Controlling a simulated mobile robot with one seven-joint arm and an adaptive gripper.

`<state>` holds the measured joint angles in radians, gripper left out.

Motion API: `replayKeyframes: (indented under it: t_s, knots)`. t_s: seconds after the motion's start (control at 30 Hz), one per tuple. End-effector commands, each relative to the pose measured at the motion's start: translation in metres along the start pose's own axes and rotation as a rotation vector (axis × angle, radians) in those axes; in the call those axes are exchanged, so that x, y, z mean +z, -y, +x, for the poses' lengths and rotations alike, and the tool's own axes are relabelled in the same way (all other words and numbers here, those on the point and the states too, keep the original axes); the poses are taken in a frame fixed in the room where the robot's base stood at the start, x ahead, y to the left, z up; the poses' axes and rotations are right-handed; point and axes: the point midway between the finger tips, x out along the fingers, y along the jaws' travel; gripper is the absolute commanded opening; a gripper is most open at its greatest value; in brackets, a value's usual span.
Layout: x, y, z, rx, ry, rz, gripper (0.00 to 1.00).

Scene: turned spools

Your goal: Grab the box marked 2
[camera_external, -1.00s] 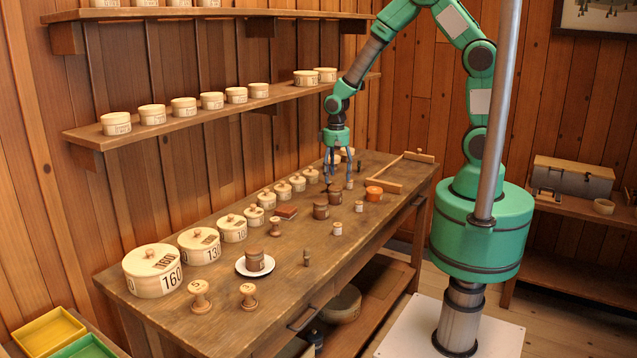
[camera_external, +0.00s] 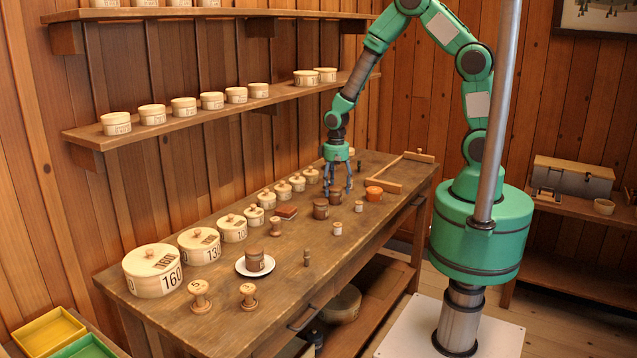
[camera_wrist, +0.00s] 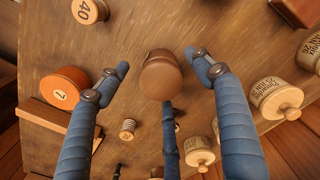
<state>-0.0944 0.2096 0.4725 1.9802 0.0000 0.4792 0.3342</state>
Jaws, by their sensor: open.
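No box with a readable 2 shows in either view. A small brown lidded box (camera_external: 335,198) stands on the workbench (camera_external: 290,290) just under my gripper (camera_external: 338,187). In the wrist view this brown box (camera_wrist: 160,75) sits between the blue fingers of my gripper (camera_wrist: 160,64), with gaps on both sides; no marking on it can be read. My gripper is open and empty, fingers pointing down.
An orange round box (camera_external: 373,194), marked with what looks like 1 in the wrist view (camera_wrist: 62,92), stands close by on the right. Cream lidded boxes (camera_external: 153,270) line the wall side. Small spools (camera_external: 337,229) stand along the front, where bare tabletop shows.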

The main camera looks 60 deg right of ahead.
Motion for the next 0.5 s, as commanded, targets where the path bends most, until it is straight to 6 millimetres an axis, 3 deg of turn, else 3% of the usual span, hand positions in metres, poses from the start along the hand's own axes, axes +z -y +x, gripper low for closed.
replayKeyframes:
  t_s: [0.23, 0.5]
  knots:
    - [0.0, 0.0, 0.029, 0.0, 0.001, 0.0, 0.66]
    - [-0.001, 0.0, 0.034, 0.0, 0.0, 0.0, 0.66]
